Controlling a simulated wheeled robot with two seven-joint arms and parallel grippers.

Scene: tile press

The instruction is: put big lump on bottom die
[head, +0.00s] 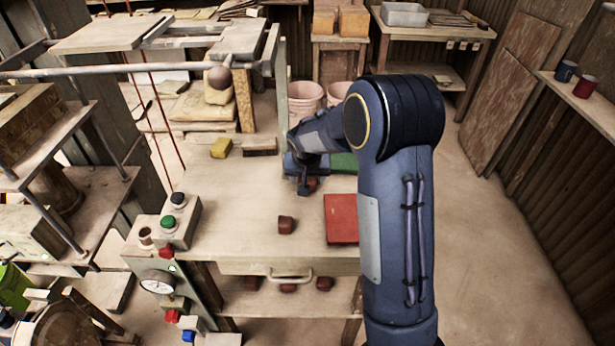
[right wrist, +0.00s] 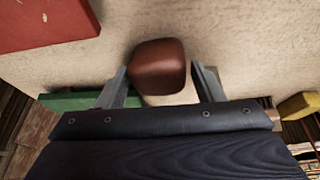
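A red-brown lump (right wrist: 160,66) lies on the worktable between the fingers of my right gripper (right wrist: 161,72). The fingers are apart, with a small gap showing on each side of the lump. In the head view my right gripper (head: 304,184) points down over this lump (head: 312,185), partly hiding it. Another red-brown lump (head: 287,225) lies nearer the front of the table. I cannot tell from size which lump is the big one. I cannot make out the bottom die clearly. My left gripper is not in view.
A red block (head: 341,219) and a green block (head: 343,163) lie near my right arm. A yellow block (head: 221,147) lies at the table's back left. A button box (head: 180,222) and gauge (head: 158,282) stand at left. More lumps (head: 288,288) sit below the table.

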